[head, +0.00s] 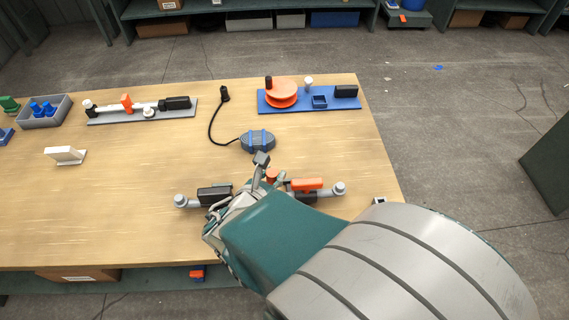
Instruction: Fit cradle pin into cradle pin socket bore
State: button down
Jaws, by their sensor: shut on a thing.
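My gripper (228,215) is at the front of the wooden table, over the pipe assembly. It is seen from behind and above, and my arm covers much of it. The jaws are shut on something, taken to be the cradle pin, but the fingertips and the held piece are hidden. I cannot make out the cradle pin itself. I cannot identify the cradle pin socket bore for certain either. The pipe assembly (187,201) shows on both sides of my gripper, with a black block (214,195) and an orange block (306,184).
A blue plate (345,103) with an orange disc (281,92) stands at the back right. A grey plate (177,115) with a pipe, a grey bin (45,112) and a white bracket (65,154) are at left. A cabled grey-blue device (257,141) lies behind my gripper. The table's left middle is clear.

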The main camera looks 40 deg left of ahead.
jog(key=shift+f, duration=2.9)
jog(key=shift+f, duration=4.3)
jog(key=shift+c, duration=1.6)
grip_release()
jog(key=shift+s+d, duration=0.1)
jog(key=v, duration=1.1)
jog(key=shift+s, duration=0.3)
jog(key=shift+d, duration=0.1)
